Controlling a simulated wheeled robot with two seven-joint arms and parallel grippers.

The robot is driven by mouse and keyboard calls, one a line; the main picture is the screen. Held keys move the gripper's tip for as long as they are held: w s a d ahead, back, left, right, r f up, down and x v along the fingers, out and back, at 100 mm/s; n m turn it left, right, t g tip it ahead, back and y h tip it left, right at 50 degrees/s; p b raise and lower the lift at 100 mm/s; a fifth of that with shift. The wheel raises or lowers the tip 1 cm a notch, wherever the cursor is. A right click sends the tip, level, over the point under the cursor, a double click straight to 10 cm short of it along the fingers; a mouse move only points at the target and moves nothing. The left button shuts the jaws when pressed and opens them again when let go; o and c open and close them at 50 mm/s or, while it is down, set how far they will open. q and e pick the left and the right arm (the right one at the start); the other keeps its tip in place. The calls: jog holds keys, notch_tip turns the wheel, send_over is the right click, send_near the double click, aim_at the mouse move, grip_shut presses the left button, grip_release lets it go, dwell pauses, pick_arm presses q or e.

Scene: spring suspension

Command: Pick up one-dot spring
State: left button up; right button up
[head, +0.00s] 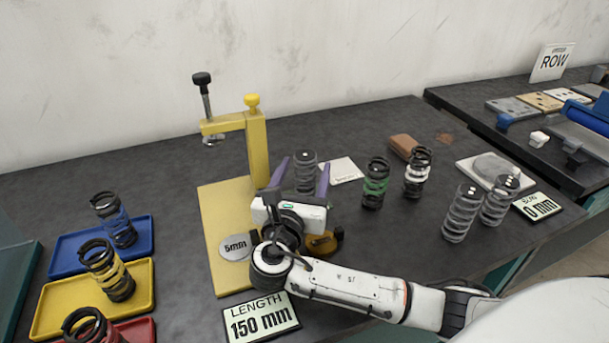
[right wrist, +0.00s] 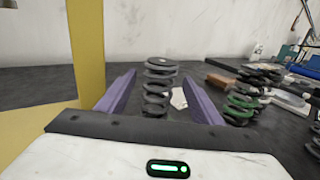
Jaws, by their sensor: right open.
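A plain grey coil spring (head: 305,172) stands upright on the dark table, right of the yellow press. In the head view it shows between the two purple fingers of my right gripper (head: 306,164). The right wrist view also shows this spring (right wrist: 158,88) between the open fingers (right wrist: 160,78), with a gap on each side. Two more grey springs stand at the right, one nearer (head: 462,212) and one behind it (head: 499,201). My left gripper is not in view.
The yellow press (head: 258,150) stands close left of my right gripper. A green-banded spring (head: 376,184) and a white-banded spring (head: 417,173) stand to the right. Blue (head: 70,259), yellow (head: 50,317) and red (head: 142,331) trays lie at the left. A brown block (head: 403,146) lies behind.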

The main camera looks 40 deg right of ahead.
jog(key=x, duration=0.2)
jog(key=r+x, duration=0.1)
jog(key=x, duration=0.2)
jog(key=shift+w, duration=0.15)
jog(key=shift+r, duration=0.1)
jog(key=c, duration=1.3)
